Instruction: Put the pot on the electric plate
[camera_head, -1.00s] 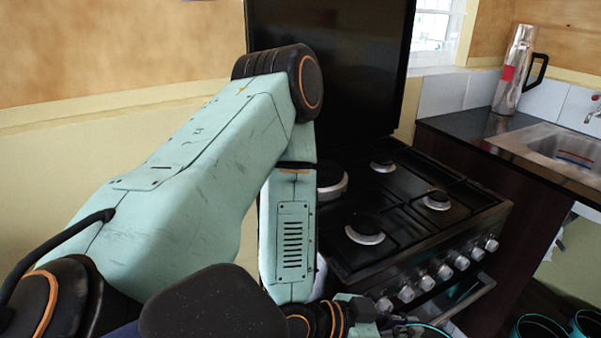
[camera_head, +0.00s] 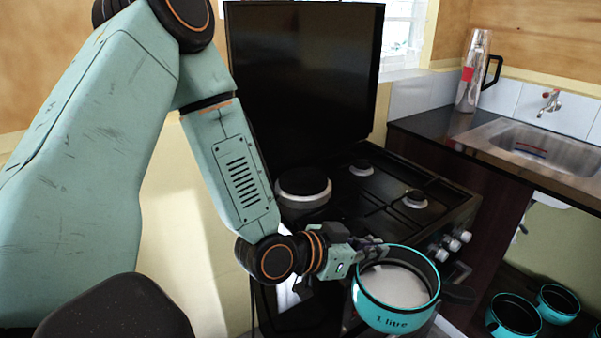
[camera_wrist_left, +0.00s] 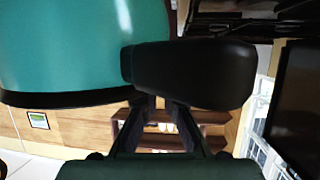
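The teal pot (camera_head: 376,309), marked "1 litre" and with a dark rim, is up in the air in front of the stove in the head view, roughly upright. My left gripper (camera_head: 376,251) is at the pot's far left side, shut on a black handle (camera_wrist_left: 195,75) that shows in the left wrist view with the pot's teal wall (camera_wrist_left: 65,50). The electric plate (camera_head: 303,186), a raised dark disc with a pale ring, is at the stove's back left and is bare. My right gripper is out of view.
The black stove (camera_head: 350,200) has several gas burners and front knobs. Its raised lid (camera_head: 305,85) stands behind it. A sink (camera_head: 540,150) and a flask (camera_head: 474,75) are at the right. More teal pots (camera_head: 515,315) stand low at the right. Above the plate is clear.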

